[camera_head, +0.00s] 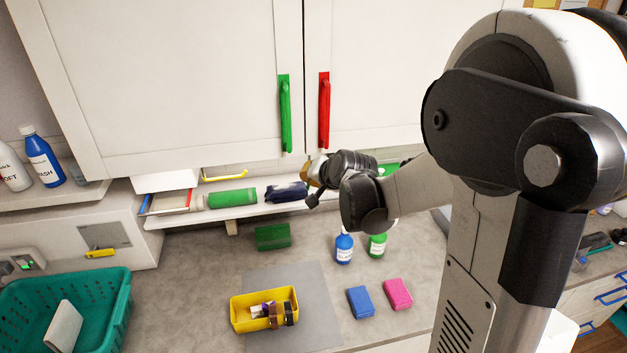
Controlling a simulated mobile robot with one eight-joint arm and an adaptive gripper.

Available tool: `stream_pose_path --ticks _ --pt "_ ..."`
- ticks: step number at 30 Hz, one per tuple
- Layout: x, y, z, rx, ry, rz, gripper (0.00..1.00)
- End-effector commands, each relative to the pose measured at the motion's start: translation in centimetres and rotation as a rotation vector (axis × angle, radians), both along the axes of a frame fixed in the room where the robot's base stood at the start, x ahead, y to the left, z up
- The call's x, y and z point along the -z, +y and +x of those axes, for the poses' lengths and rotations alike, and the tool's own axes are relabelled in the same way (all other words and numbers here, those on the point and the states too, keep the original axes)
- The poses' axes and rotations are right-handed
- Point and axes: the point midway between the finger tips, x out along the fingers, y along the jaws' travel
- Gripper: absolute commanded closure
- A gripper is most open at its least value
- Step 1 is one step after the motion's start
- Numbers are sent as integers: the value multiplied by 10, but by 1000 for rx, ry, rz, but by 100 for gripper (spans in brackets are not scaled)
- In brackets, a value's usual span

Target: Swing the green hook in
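I cannot pick out a green hook with certainty. A green piece (389,168) shows partly behind my wrist, under the right cabinet door; its shape is mostly hidden. A long green handle (285,114) is upright on the left cabinet door, beside a red handle (324,110) on the right door. My gripper (309,184) is in front of the shelf, just below the doors and left of the green piece. It points left. A small ochre part shows at its end. The finger gap is too small and dark to judge.
The shelf (240,212) holds a green roll (231,198) and a dark blue bundle (287,192). Below stand a blue bottle (344,248), a green bottle (377,246), a yellow bin (264,325) and two sponges. A teal basket (120,310) is at lower left.

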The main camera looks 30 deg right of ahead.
Motion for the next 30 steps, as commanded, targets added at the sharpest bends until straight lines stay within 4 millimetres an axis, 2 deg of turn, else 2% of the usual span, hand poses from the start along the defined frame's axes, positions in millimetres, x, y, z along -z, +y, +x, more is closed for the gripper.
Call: stream_pose_path --ticks 30 --pt "0 20 14 -1 -1 0 100"
